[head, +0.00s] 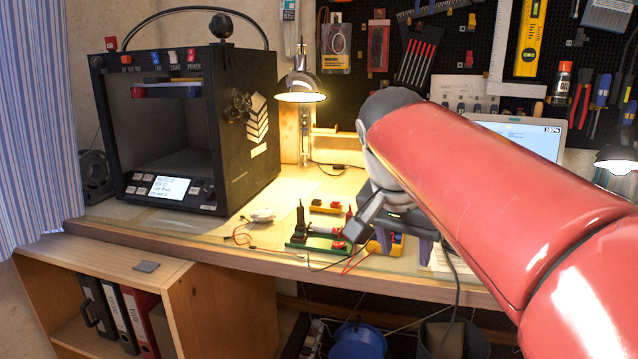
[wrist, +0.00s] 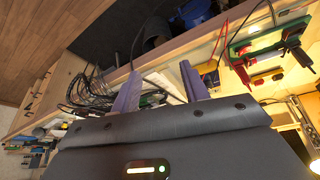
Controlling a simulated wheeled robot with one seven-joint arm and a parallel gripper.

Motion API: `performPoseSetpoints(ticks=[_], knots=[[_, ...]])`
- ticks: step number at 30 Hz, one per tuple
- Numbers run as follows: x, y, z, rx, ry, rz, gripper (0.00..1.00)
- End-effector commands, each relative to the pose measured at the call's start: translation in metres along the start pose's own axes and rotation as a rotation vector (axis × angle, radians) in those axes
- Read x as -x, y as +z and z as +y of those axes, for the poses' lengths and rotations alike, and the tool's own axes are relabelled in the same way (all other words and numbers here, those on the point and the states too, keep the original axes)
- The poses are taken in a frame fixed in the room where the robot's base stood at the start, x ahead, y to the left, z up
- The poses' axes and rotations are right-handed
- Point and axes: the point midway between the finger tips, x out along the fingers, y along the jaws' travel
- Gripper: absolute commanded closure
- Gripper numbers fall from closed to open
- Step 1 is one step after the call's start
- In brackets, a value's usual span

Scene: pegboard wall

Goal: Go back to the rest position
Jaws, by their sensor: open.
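My gripper (head: 404,243) hangs over the right part of the workbench in the head view, at the end of my red arm. In the wrist view its two purple fingers (wrist: 161,85) stand well apart with nothing between them. A yellow multimeter-like device (head: 393,246) is just behind the fingers in the head view, partly hidden by them. It also shows beyond the right finger in the wrist view (wrist: 208,77). A green holder (head: 318,244) with black and red parts is on the bench to the left of the gripper.
A black 3D printer (head: 185,120) stands on the bench at left. A lit lamp (head: 300,92) stands behind the green holder. Loose red and black wires (head: 350,264) lie near the front edge. A laptop (head: 520,130) is behind my arm. A wooden cabinet (head: 105,260) is below, at left.

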Motion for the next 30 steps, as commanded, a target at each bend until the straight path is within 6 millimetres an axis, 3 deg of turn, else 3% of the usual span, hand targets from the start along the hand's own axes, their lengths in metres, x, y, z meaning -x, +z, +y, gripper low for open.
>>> performPoseSetpoints(ticks=[11, 21, 25, 30], knots=[[-0.032, 0.057, 0.043, 0.214, -0.081, 0.015, 0.55], [-0.102, 0.151, 0.099, 0.483, -0.237, 0.079, 0.55], [-0.116, 0.167, 0.106, 0.526, -0.264, 0.094, 0.55], [-0.119, 0.17, 0.107, 0.538, -0.27, 0.097, 0.55]])
